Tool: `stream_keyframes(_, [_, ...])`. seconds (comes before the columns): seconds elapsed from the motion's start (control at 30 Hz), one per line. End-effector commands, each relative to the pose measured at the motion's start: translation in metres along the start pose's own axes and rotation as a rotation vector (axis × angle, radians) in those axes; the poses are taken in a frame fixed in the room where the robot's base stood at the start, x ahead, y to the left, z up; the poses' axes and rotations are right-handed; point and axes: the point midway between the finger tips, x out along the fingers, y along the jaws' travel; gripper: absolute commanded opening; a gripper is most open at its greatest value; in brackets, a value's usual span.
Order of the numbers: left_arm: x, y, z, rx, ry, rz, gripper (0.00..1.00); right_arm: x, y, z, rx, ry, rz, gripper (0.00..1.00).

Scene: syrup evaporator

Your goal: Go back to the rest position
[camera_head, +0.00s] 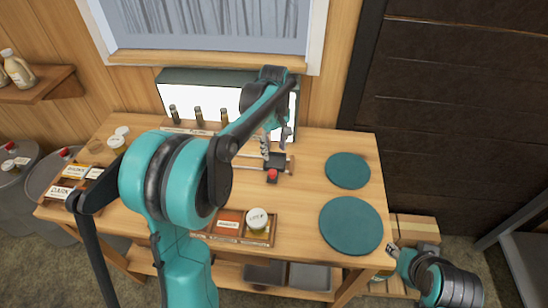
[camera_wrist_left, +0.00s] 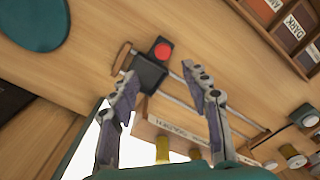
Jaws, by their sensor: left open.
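My left arm reaches across the table in the head view. Its gripper (camera_head: 278,136) is above the back of the table, near a black block with a red button (camera_head: 272,175). In the left wrist view the two fingers of the left gripper (camera_wrist_left: 160,78) are spread apart with nothing between them. The black block (camera_wrist_left: 149,72) lies beyond the fingertips, apart from them as far as I can tell. My right gripper (camera_head: 392,252) is low beside the table's right front corner; its fingers are too small to judge.
Two round green mats (camera_head: 348,170) (camera_head: 351,226) lie on the table's right side. A wooden tray (camera_head: 272,228) with a white-lidded jar (camera_head: 257,220) is at the front. Small bottles (camera_head: 198,116) stand at the back before a lit panel. A wall shelf (camera_head: 38,86) is at left.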

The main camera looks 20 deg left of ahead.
Motion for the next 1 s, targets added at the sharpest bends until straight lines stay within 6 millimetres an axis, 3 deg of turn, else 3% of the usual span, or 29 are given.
stream_keyframes(0.13, [-0.009, 0.000, 0.000, 0.000, 0.000, 0.000, 0.47, 0.000, 0.000, 0.000, 0.000, 0.000, 0.000, 0.40])
stream_keyframes(0.67, [-0.011, -0.001, 0.002, 0.007, 0.003, 0.004, 0.47, 0.001, 0.000, 0.000, 0.000, 0.000, 0.000, 0.40])
stream_keyframes(0.83, [-0.021, -0.018, 0.021, 0.113, 0.044, 0.053, 0.47, 0.006, 0.000, 0.004, 0.000, 0.000, 0.000, 0.40])
stream_keyframes(1.0, [-0.029, -0.054, 0.059, 0.329, 0.142, 0.144, 0.47, 0.015, 0.000, 0.011, 0.000, 0.000, 0.000, 0.40])
